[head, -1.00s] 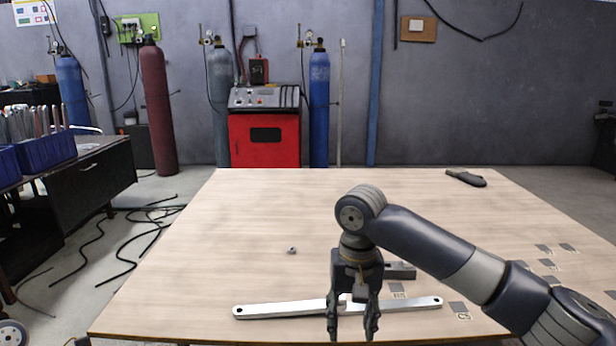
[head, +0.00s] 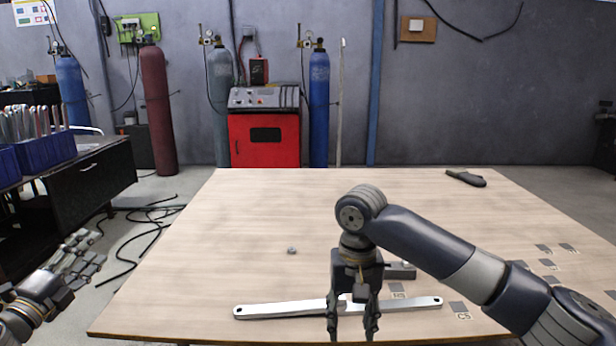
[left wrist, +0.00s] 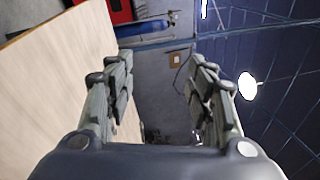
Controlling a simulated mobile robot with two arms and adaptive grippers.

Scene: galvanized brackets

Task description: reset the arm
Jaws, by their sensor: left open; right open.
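My left gripper (head: 88,255) has come into the head view at the far left, off the table's left edge, with its fingers pointing up and to the right. In the left wrist view my left gripper (left wrist: 158,80) is open, with nothing between its fingers. My right gripper (head: 352,325) hangs fingers-down over the near part of the table, open. It hides the middle of a long galvanized bar (head: 280,309) with a hole at each end. A grey metal block (head: 402,270) lies partly hidden behind my right gripper.
The wooden table (head: 240,230) has a small nut (head: 292,251) and a dark-handled tool (head: 466,178) at the back right. Grey marked squares (head: 460,308) lie along its right side. A dark bench (head: 85,180) with blue bins stands at the left.

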